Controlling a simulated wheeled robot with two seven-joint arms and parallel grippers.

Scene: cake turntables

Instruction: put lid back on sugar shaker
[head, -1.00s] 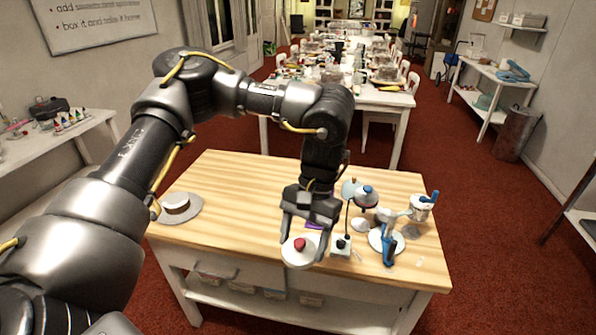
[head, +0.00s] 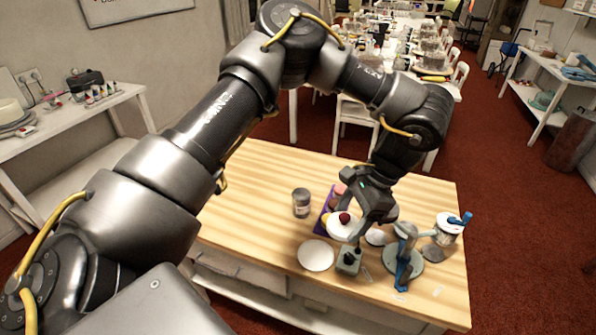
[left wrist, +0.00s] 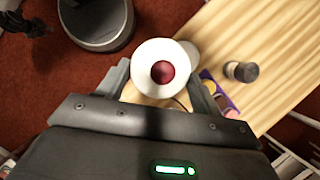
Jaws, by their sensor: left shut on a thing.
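My left gripper (head: 352,230) is shut on a white round piece with a dark red knob (head: 343,221), which looks like a lid. In the left wrist view the white piece (left wrist: 147,84) sits between the two fingers, knob facing the camera. A small grey jar with a pale label (head: 302,204) stands upright on the table, left of the gripper; it shows in the left wrist view (left wrist: 241,71) too. It may be the sugar shaker, but I cannot tell for sure. My right gripper is out of view.
A flat white disc (head: 316,255) lies near the table's front. A purple rack (head: 324,216) stands beside the jar. A small grey-green box (head: 348,262), a blue-handled stand (head: 405,262) and a white pot with a blue crank (head: 447,228) crowd the right. The wooden table's left (head: 250,200) is clear.

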